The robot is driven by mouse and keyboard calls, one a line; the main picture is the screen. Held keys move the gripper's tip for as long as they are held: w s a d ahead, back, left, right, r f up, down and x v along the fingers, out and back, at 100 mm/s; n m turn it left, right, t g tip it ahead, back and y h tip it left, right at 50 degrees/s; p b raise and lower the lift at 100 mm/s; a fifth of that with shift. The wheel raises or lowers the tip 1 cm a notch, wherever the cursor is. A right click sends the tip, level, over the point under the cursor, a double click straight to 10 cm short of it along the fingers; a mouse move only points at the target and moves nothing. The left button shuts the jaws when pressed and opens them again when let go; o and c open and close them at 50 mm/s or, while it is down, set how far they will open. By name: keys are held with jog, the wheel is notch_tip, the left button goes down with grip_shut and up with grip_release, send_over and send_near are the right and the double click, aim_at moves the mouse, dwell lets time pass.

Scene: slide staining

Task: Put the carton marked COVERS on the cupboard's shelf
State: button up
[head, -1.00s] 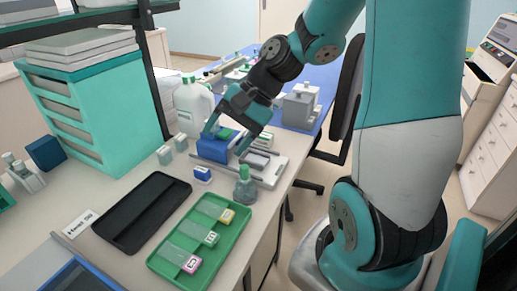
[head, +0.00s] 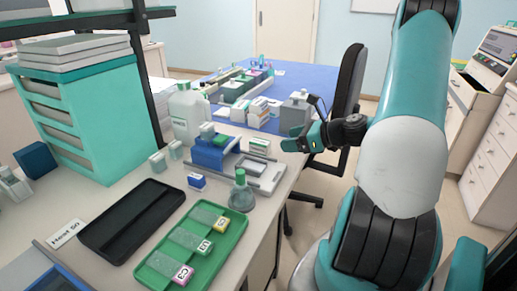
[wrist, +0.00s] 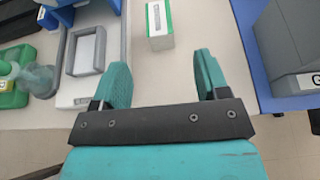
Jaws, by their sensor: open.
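A small white and green carton (head: 259,146) stands on the bench near its right edge, behind the white tray; it also shows at the top of the wrist view (wrist: 159,24). Its print is too small to read, so I cannot tell whether it is the one marked COVERS. My gripper (head: 297,136) is open and empty, to the right of this carton and over the bench edge. In the wrist view the carton lies ahead of the gap between the fingers (wrist: 162,72), apart from them. I cannot identify the cupboard's shelf in either view.
More cartons (head: 257,112) and a grey box (head: 295,110) stand on the blue surface behind. A black chair (head: 346,95) is beyond my gripper.

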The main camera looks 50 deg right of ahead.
aim_at(266, 143)
jog(key=p+x, duration=0.1)
jog(key=x, duration=1)
jog(key=shift+s+a, duration=0.1)
jog(key=c, duration=1.1)
